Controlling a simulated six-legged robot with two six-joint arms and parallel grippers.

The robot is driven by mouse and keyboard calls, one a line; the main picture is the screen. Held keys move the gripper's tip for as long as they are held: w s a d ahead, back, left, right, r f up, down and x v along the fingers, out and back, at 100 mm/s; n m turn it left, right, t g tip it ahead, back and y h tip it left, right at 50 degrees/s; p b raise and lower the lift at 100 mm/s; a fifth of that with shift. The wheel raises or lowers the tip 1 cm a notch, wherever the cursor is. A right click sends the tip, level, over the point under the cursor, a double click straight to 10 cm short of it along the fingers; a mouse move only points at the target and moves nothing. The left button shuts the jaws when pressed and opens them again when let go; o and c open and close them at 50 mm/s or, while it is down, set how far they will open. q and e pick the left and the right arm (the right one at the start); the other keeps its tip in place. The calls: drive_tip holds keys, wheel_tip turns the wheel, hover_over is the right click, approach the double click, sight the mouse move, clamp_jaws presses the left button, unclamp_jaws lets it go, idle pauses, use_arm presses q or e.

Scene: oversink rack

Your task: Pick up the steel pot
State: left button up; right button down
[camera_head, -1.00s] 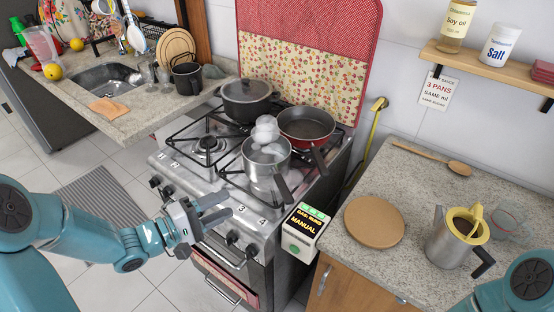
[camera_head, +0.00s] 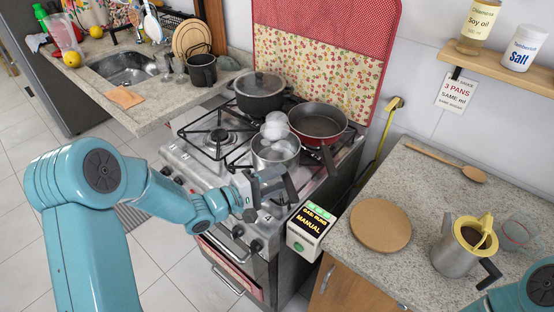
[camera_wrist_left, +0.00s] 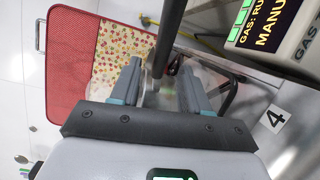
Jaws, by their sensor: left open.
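The steel pot (camera_head: 268,158) stands on the front part of the stove, with white steam over it. Its dark handle (camera_head: 291,188) points toward the front right. My left gripper (camera_head: 270,183) is open beside the handle, at the front edge of the stove. In the left wrist view a dark bar, likely the handle (camera_wrist_left: 164,40), runs down between the two spread fingers of my left gripper (camera_wrist_left: 160,85). I cannot tell whether the fingers touch it. The pot body is mostly hidden or blurred by steam there. My right gripper is out of view.
A red pan (camera_head: 318,122) and a lidded dark pot (camera_head: 259,92) stand behind on the stove (camera_head: 190,158). A gas sign box (camera_head: 310,230) is close on the right. The right counter holds a round board (camera_head: 381,225) and a moka-style jug (camera_head: 455,256).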

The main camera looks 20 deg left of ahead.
use_arm(q)
drive_tip(key=x, duration=0.4)
drive_tip(key=shift+w+d+r+p, duration=0.1)
drive_tip(key=shift+d+p, duration=0.1)
drive_tip(key=shift+p, duration=0.15)
clamp_jaws()
drive_tip(key=shift+r, duration=0.1)
